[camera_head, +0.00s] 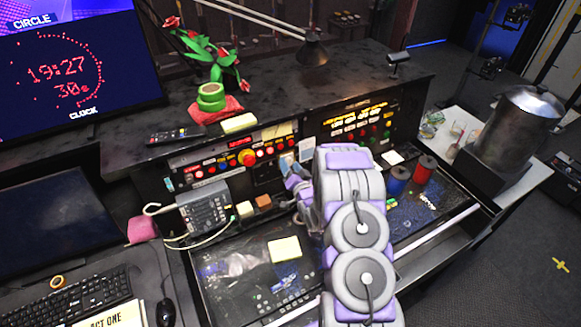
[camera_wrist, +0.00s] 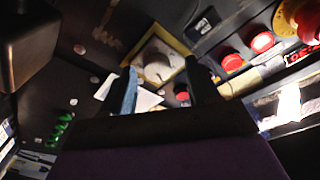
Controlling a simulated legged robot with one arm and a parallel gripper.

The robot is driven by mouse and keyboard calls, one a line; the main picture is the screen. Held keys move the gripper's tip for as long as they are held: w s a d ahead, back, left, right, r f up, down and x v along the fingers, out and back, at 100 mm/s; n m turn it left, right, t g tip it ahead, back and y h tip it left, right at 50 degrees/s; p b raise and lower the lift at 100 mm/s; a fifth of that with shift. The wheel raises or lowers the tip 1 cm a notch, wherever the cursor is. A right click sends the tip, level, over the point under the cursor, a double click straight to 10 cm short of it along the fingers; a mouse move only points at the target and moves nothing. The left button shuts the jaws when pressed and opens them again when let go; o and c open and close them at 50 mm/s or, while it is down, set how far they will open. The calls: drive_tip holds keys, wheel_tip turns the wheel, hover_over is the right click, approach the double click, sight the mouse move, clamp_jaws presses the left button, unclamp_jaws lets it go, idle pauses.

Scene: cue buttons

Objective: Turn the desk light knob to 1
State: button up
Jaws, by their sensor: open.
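A round pale grey knob (camera_wrist: 157,66) on a square plate with a yellow edge shows in the wrist view, on the dark panel just beyond my fingertips. My gripper (camera_wrist: 166,76) is open, with one finger to the left and one to the right of the knob. I cannot tell whether the fingers touch it. In the head view my gripper (camera_head: 292,184) is at the console front, left of my arm, and I cannot make out the knob there. The desk lamp (camera_head: 312,52) stands on top of the console. No scale marks around the knob are readable.
Red buttons (camera_wrist: 233,62) sit right of the knob in the wrist view. In the head view, a control box with cables (camera_head: 203,208) is left of my gripper. Red and blue cylinders (camera_head: 424,170) stand right of my arm. A monitor (camera_head: 75,75) is at the far left.

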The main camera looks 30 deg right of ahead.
drive_tip(key=shift+d, duration=0.45)
drive_tip(key=c, duration=0.5)
drive_tip(key=shift+a, duration=0.3)
drive_tip(key=c, duration=0.5)
drive_tip(key=shift+f, duration=0.1)
drive_tip(key=shift+c, duration=0.2)
drive_tip(key=shift+d, duration=0.1)
